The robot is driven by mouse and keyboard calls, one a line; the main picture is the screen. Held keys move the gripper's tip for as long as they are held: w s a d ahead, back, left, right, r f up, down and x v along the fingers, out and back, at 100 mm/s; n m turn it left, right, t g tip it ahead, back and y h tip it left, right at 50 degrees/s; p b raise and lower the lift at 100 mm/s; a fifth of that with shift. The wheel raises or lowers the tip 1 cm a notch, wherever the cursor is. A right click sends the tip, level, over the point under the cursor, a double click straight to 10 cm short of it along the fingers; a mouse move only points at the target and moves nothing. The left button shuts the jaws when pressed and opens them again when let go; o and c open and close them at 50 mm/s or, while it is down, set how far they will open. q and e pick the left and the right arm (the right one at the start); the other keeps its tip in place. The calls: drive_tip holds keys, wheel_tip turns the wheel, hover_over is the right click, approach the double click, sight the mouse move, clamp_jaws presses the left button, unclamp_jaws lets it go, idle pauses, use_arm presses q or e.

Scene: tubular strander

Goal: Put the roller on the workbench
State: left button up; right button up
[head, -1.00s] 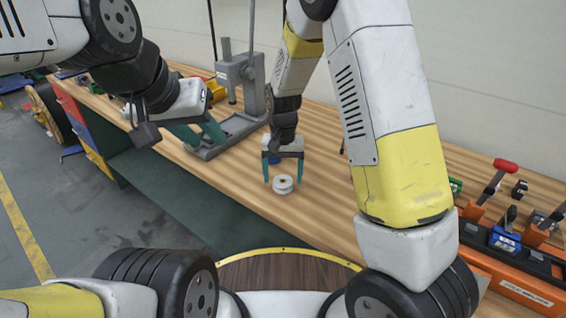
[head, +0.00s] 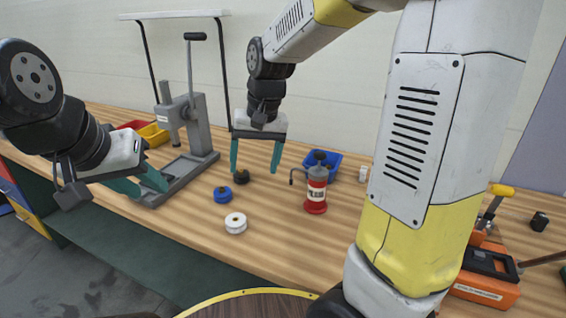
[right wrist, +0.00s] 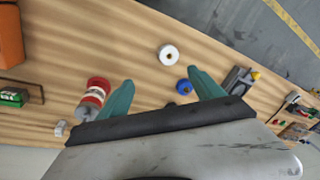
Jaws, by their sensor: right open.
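A white roller (head: 236,223) with a hole in its top rests on the wooden workbench (head: 330,235), near its front edge. The white roller also shows in the right wrist view (right wrist: 168,55), apart from the fingers. My right gripper (head: 254,170) is open and empty above the bench, up and back from the white roller.
A blue roller (head: 223,194) and a black roller (head: 241,177) stand behind the white one. An orange toolbox (head: 487,275) is at the right.

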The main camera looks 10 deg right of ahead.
drive_tip(key=s+d+r+t, duration=0.2)
drive_tip(key=s+d+r, duration=0.1)
drive_tip(key=s, duration=0.4)
drive_tip(key=s+d+r+t, duration=0.2)
drive_tip(key=s+d+r, duration=0.1)
drive_tip(key=s+d, duration=0.2)
drive_tip(key=shift+s+d+r+n+t, duration=0.15)
drive_tip(key=shift+s+r+n+t, duration=0.2)
drive_tip(key=shift+s, duration=0.85)
